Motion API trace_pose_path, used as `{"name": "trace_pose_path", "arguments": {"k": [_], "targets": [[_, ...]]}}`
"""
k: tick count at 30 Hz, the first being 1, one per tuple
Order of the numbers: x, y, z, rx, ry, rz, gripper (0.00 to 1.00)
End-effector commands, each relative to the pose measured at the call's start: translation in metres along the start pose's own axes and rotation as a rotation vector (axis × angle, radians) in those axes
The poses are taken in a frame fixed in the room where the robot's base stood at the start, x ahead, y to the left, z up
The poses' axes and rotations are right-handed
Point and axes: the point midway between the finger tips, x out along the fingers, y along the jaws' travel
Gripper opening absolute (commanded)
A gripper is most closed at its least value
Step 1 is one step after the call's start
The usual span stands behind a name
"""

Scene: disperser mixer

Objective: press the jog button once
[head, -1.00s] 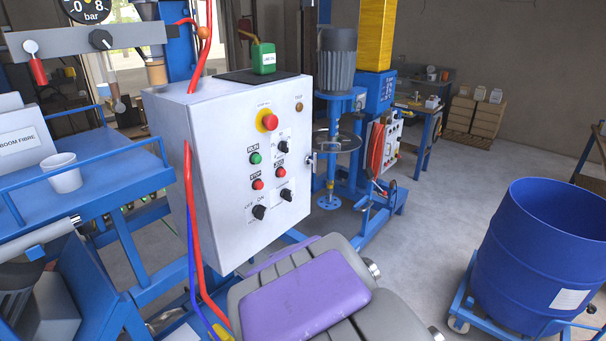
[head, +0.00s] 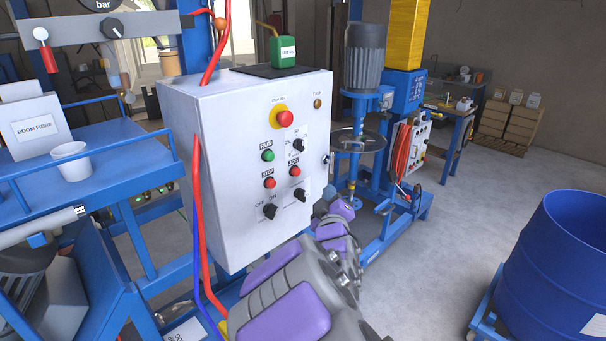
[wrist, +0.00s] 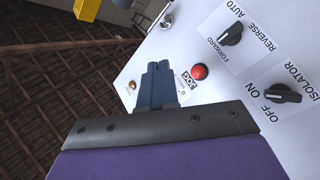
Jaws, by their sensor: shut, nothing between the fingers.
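The jog button is a small red button (head: 295,171) under a JOG label on the front of the light grey control cabinet (head: 229,185). In the wrist view I take the red button (wrist: 200,71) beside the JOG label to be the same one. My gripper (wrist: 157,68) is shut and empty, its two dark fingers side by side. In that picture its tips lie left of the jog button and its label. I cannot tell the gap to the panel. In the head view my purple and grey arm is raised low right of the cabinet; the fingers are not clearly visible.
Near the jog button sit a green RUN button (head: 267,156), a red STOP button (head: 269,183), a red emergency stop (head: 285,118) and black knobs, one at the isolator (wrist: 283,93). Red hoses hang along the cabinet's left side. A blue drum (head: 560,265) stands right; floor between is clear.

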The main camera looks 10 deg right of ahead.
Motion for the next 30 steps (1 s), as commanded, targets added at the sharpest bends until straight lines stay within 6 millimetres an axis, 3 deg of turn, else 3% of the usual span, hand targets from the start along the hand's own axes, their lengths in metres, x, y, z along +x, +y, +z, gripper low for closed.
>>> {"name": "trace_pose_path", "arguments": {"k": [11, 30], "targets": [[0.004, -0.001, -0.001, 0.002, -0.003, 0.000, 0.00], [0.054, -0.037, -0.037, 0.003, -0.004, 0.001, 0.00]]}}
